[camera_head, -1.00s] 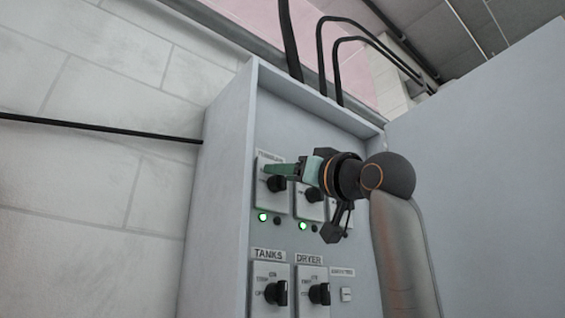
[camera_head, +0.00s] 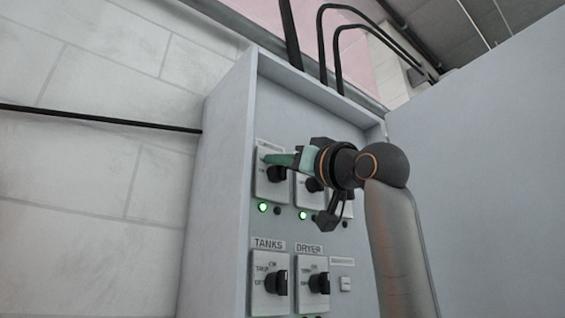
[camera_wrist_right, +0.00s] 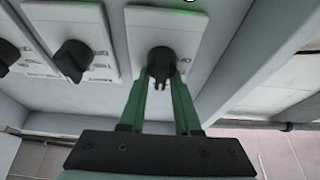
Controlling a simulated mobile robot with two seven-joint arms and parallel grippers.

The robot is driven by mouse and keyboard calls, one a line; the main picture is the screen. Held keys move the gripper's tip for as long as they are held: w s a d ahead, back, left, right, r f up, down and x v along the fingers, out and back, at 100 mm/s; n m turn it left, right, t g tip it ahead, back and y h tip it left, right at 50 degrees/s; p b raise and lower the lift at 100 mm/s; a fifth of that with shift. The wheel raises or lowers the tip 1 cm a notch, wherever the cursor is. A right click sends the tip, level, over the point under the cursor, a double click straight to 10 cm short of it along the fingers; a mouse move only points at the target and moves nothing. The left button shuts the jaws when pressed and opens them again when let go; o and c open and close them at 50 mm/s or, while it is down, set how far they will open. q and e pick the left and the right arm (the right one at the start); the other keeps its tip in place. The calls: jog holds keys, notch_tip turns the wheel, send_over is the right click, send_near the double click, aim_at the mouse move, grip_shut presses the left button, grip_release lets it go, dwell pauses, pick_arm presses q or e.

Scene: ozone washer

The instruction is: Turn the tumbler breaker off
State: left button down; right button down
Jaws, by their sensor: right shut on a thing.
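The tumbler breaker is the upper left switch plate (camera_head: 264,185) on the grey panel, with a black rotary knob (camera_head: 277,174). Its label is partly hidden. In the right wrist view the knob (camera_wrist_right: 160,64) sits between the green fingertips. My right gripper (camera_head: 272,159) reaches in from the right in the head view, and its fingers are closed around this knob. A green lamp (camera_head: 263,208) is lit below the plate. My left gripper is in neither view.
The breaker beside it (camera_head: 305,190) is partly covered by my wrist. The TANKS (camera_head: 268,288) and DRYER (camera_head: 311,290) switches are below. A second green lamp (camera_head: 302,216) is lit. The cabinet's side wall (camera_head: 215,170) and a large grey panel (camera_head: 480,180) flank the workspace.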

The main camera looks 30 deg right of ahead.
jog(key=shift+w+a+f+n+y, duration=0.15)
jog(key=shift+n+y, duration=0.25)
jog(key=shift+n, duration=0.2)
jog(key=n+g+y, duration=0.1)
jog(key=n, duration=0.3)
jog(key=n+g+y, duration=0.1)
jog(key=n+y, duration=0.1)
jog(key=n, duration=0.2)
jog(key=a+n+g+y, duration=0.1)
jog(key=n+y, duration=0.1)
jog(key=n, duration=0.2)
jog(key=shift+f+n, duration=0.25)
jog(key=shift+n, duration=0.15)
jog(key=n+g, duration=0.1)
jog(key=n, duration=0.1)
jog(key=n+g+y, duration=0.1)
jog(key=n, duration=0.2)
jog(key=shift+s+a+f, duration=0.15)
jog(key=shift+s+f, duration=0.05)
jog(key=shift+f+n+g, duration=0.1)
jog(key=shift+n+g, duration=0.4)
jog(key=shift+n, duration=0.7)
jog(key=shift+s+n+h, duration=0.1)
jog(key=shift+n+h, duration=0.2)
jog(key=shift+n, duration=0.3)
